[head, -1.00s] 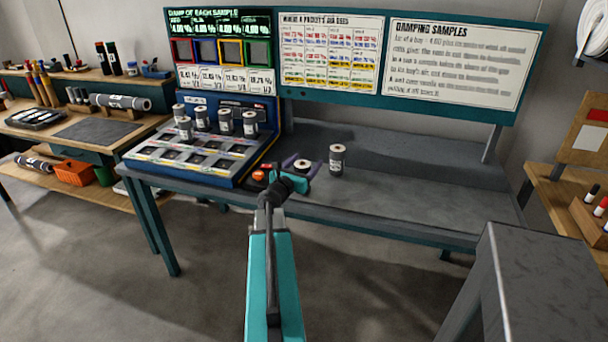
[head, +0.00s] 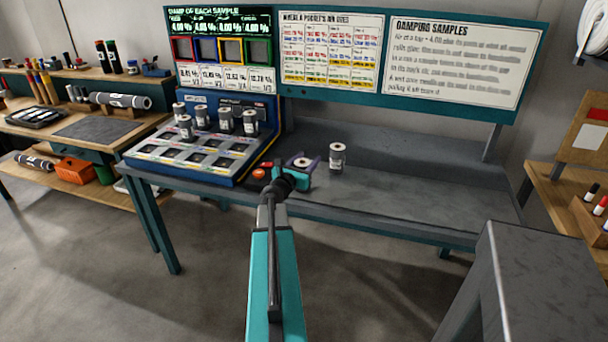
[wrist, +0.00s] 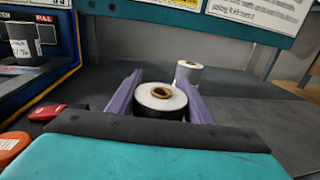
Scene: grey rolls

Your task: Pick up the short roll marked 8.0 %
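A short roll with a white top and brown core (wrist: 161,94) stands on the bench between the two purple fingers of my gripper (wrist: 161,92). In the head view this roll (head: 302,163) is also between the fingers of my gripper (head: 304,162). The fingers are close on both sides of it; whether they press on it I cannot tell. Its side is mostly hidden, with no readable mark. A second short roll (head: 337,157) stands upright just behind and to the right, also in the wrist view (wrist: 188,73). Its label is too small to read.
Several more rolls (head: 201,117) stand on the blue tray rack (head: 240,178) at left; their marks are unreadable. An orange button (head: 259,173) lies just left of my gripper. The bench (head: 420,190) is clear to the right. A sign panel (head: 395,103) rises behind.

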